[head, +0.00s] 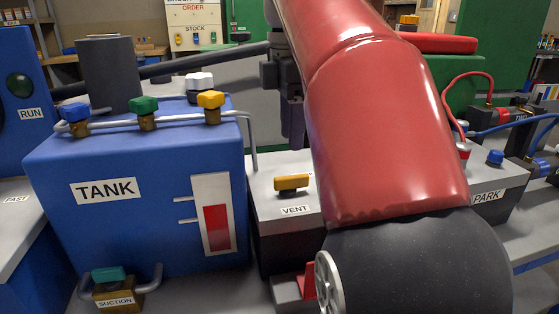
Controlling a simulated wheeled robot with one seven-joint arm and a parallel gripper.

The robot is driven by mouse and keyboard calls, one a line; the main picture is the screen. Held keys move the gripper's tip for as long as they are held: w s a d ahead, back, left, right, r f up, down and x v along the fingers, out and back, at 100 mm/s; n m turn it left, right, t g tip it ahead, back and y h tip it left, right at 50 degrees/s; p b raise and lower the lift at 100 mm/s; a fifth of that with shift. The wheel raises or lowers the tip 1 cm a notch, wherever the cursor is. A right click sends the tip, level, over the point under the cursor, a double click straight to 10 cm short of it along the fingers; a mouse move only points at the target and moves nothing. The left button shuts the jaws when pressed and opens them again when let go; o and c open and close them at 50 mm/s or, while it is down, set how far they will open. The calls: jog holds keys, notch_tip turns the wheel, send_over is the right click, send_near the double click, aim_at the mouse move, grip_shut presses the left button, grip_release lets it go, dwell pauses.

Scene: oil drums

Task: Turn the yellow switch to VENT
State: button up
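The yellow switch (291,182) is a small bar-shaped knob on the pale top of a dark box. Its bar lies roughly left to right in the picture. A white VENT label (295,210) is just in front of it. My gripper (292,135) appears as dark, downward-pointing parts behind and above the switch, apart from it in the picture. My red arm hides part of the gripper and the right side of the box. I cannot tell whether the fingers are open or shut.
A blue tank (140,215) with blue, green and yellow valve knobs (210,99) stands close left. A SUCTION valve (112,280) sits at its foot. Right of my arm are a PARK label (487,196), a blue knob (495,158) and hoses (500,125).

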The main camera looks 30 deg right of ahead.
aim_at(292, 176)
notch_tip(292, 176, down, 8)
jog(key=b, duration=0.4)
jog(key=shift+s+r, duration=0.15)
jog(key=shift+r, duration=0.1)
jog(key=shift+c, duration=0.2)
grip_shut()
